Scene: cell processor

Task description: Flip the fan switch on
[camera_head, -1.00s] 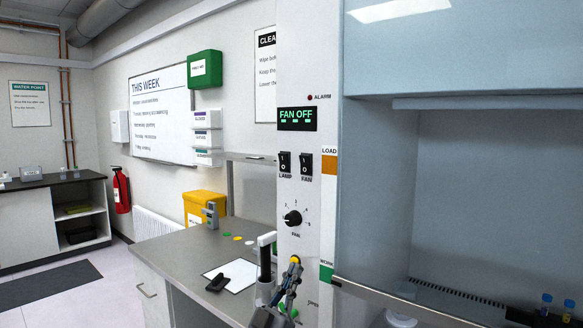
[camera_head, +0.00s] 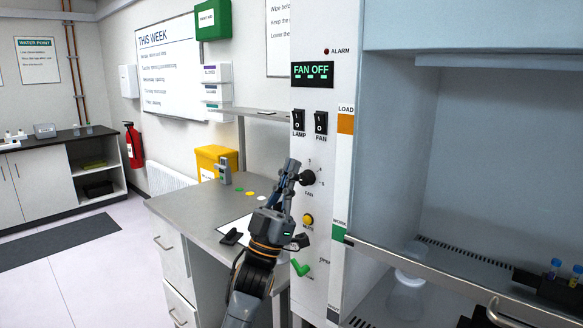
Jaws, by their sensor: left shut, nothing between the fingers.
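The fan switch (camera_head: 321,122) is a black rocker on the white front panel (camera_head: 330,200) of the cabinet, above the label FAN. The lamp switch (camera_head: 298,120) sits just left of it. The display (camera_head: 312,74) above them reads FAN OFF in green. My left gripper (camera_head: 291,165) is shut and empty, pointing up in front of the panel's left edge. It is below the two switches, apart from them in the picture, and beside the black fan knob (camera_head: 308,178). My right gripper is not in view.
A grey bench (camera_head: 190,208) lies to the left. The sash rail (camera_head: 430,278) crosses the cabinet opening at right.

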